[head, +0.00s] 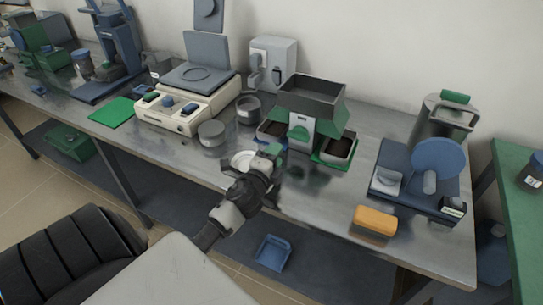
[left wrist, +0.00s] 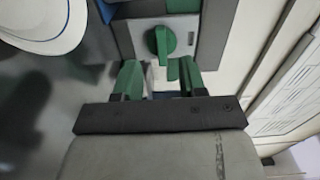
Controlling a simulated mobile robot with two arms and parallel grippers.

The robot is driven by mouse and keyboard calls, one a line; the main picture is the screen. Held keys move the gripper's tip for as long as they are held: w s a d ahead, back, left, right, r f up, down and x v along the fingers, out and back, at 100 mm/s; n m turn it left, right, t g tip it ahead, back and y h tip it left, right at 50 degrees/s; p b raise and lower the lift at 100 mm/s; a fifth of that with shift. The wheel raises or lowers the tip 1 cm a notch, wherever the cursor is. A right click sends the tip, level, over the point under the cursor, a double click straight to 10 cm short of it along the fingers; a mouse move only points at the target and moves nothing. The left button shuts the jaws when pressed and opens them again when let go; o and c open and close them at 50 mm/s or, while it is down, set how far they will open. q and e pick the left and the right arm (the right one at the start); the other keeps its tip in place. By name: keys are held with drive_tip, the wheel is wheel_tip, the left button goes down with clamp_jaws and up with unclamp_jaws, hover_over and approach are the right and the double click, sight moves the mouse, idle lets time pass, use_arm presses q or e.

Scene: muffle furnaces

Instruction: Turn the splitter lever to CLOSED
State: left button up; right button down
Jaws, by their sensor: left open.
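The splitter (head: 312,98) stands on the metal bench, with a dark open hopper on top and a tray on each side below. Its green lever (head: 299,132) is on the light front plate. In the left wrist view the lever (left wrist: 166,42) is a round green knob with a handle pointing down. My left gripper (head: 272,152) is just in front of the splitter, below and left of the lever. In the left wrist view its green fingers (left wrist: 160,76) are apart and empty, close below the knob. I cannot tell whether they touch the handle. My right gripper is not in view.
A white dish (head: 243,160) lies left of my left gripper. A grey round container (head: 211,134) and a balance-like device (head: 190,104) stand further left. An orange block (head: 375,219) and a blue device (head: 420,175) are on the right. The bench between splitter and orange block is clear.

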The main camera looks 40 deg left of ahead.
use_arm(q)
drive_tip(key=shift+v, duration=1.15)
